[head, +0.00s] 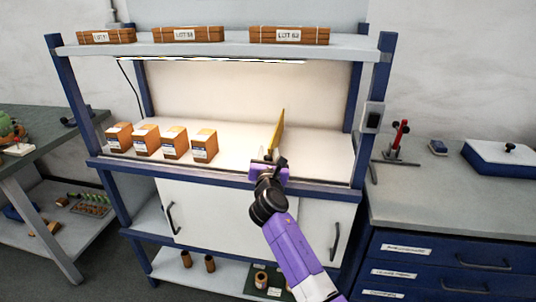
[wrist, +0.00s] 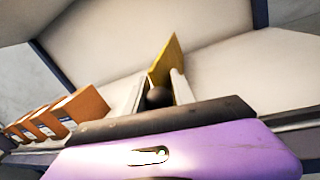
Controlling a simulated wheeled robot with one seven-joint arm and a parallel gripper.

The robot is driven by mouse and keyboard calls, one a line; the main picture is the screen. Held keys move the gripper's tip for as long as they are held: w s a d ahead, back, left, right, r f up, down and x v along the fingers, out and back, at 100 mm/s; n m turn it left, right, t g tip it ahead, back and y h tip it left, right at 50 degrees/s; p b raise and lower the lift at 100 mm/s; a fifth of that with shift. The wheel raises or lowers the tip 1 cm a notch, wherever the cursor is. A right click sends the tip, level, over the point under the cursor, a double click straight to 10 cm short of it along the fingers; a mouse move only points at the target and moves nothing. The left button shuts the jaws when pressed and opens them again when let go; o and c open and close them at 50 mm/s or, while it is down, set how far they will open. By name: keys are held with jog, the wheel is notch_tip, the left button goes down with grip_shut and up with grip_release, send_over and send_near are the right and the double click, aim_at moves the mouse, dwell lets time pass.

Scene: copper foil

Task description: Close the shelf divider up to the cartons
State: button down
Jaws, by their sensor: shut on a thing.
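The shelf divider is an upright yellow plate (head: 280,130) standing on the lit white shelf; it also shows in the wrist view (wrist: 166,58). My gripper (head: 268,163) is at the plate's front end. In the wrist view its fingers (wrist: 157,94) are shut on a dark round knob at the divider's near end. Several brown cartons with white labels stand in a row at the left of the shelf; the rightmost carton (head: 204,146) is the nearest to the divider. It also shows in the wrist view (wrist: 83,107). A wide bare gap lies between it and the divider.
The shelf (head: 235,172) is clear between cartons and divider, and right of the divider. An upper shelf (head: 220,48) holds several labelled wooden boxes. Blue posts (head: 375,95) frame the sides. A red-topped stand (head: 398,140) is on the right bench.

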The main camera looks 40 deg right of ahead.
jog(key=shift+w+a, duration=0.2)
jog(key=shift+a, duration=0.05)
jog(key=w+a+b, duration=0.2)
jog(key=w, duration=0.1)
jog(key=w+a+b, duration=0.2)
jog(key=w+a, duration=0.1)
jog(key=w, duration=0.1)
jog(key=w+a+b, duration=0.2)
jog(key=w+a, duration=0.1)
jog(key=w, duration=0.1)
jog(key=shift+a+f+b, duration=0.15)
jog(key=shift+a+b, duration=0.1)
jog(key=shift+b, duration=0.15)
jog(key=shift+w+a, duration=0.25)
jog(key=c, duration=1.1)
grip_release()
jog(key=p+v, duration=0.1)
jog(key=v, duration=0.6)
jog(key=shift+s+a, duration=0.2)
jog(key=shift+s, duration=0.15)
jog(key=shift+r, duration=0.2)
